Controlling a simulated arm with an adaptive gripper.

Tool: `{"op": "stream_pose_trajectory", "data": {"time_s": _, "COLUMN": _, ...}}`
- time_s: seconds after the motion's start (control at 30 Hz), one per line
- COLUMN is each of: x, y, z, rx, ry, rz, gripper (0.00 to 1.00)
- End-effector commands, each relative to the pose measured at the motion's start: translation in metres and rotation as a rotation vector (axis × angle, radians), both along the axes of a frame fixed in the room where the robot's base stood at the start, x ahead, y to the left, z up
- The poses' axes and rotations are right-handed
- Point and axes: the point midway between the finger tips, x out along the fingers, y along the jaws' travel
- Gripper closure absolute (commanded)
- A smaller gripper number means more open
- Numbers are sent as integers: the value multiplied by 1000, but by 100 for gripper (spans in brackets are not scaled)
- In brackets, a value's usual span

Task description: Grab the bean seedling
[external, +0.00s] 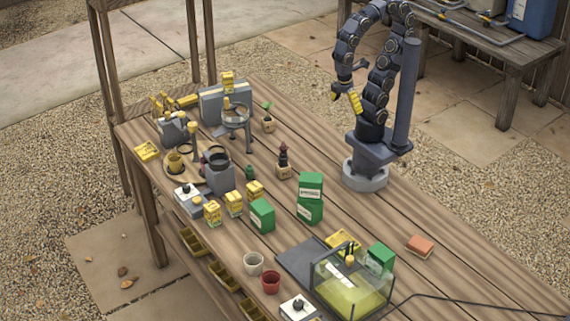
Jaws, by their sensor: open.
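A small seedling with green leaves in a tan pot (268,124) stands upright near the back edge of the wooden table; it looks like the bean seedling, though it is too small to be sure. My gripper (345,97) has yellow fingertips and is open and empty. It is raised above the table, in front of my arm's column, to the right of the seedling and apart from it.
A grey tripod stand (234,117) stands close left of the seedling. Stacked green boxes (310,197), a dark stacked piece (283,158) and yellow boxes (234,203) stand nearer the front. A glass tank (350,290) is at front right. Table between seedling and my base looks clear.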

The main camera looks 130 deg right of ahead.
Motion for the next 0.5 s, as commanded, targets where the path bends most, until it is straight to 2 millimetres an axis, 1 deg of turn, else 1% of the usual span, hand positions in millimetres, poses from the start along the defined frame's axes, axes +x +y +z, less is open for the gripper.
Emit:
{"op": "stream_pose_trajectory", "data": {"time_s": 0.03, "x": 1, "y": 0, "z": 11, "rx": 0, "ry": -7, "rz": 0, "gripper": 21}}
{"op": "stream_pose_trajectory", "data": {"time_s": 0.17, "x": 4, "y": -1, "z": 35, "rx": -1, "ry": -8, "rz": -10, "gripper": 21}}
{"op": "stream_pose_trajectory", "data": {"time_s": 0.2, "x": 14, "y": -6, "z": 37, "rx": -1, "ry": -8, "rz": -47, "gripper": 21}}
{"op": "stream_pose_trajectory", "data": {"time_s": 0.27, "x": 29, "y": -14, "z": 42, "rx": -3, "ry": -19, "rz": -97, "gripper": 21}}
{"op": "stream_pose_trajectory", "data": {"time_s": 0.37, "x": 53, "y": -31, "z": 51, "rx": -5, "ry": -36, "rz": -189, "gripper": 21}}
{"op": "stream_pose_trajectory", "data": {"time_s": 0.47, "x": 78, "y": -56, "z": 60, "rx": -5, "ry": -56, "rz": -304, "gripper": 21}}
{"op": "stream_pose_trajectory", "data": {"time_s": 0.5, "x": 88, "y": -70, "z": 64, "rx": -6, "ry": -67, "rz": -362, "gripper": 21}}
